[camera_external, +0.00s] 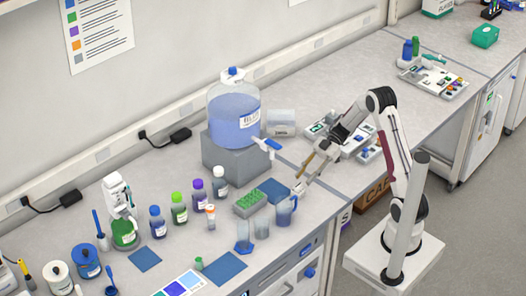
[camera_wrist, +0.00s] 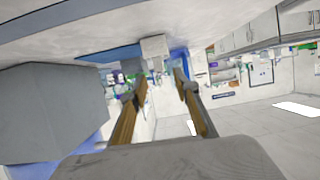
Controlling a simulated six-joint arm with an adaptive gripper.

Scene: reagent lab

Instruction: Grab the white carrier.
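In the external view, a small white piece (camera_external: 299,188) shows close to the fingertips, partly hidden by the gripper and mug.
A large blue-liquid carboy (camera_external: 233,112) stands on a grey block (camera_external: 235,158) left of the arm. Several bottles stand farther left.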

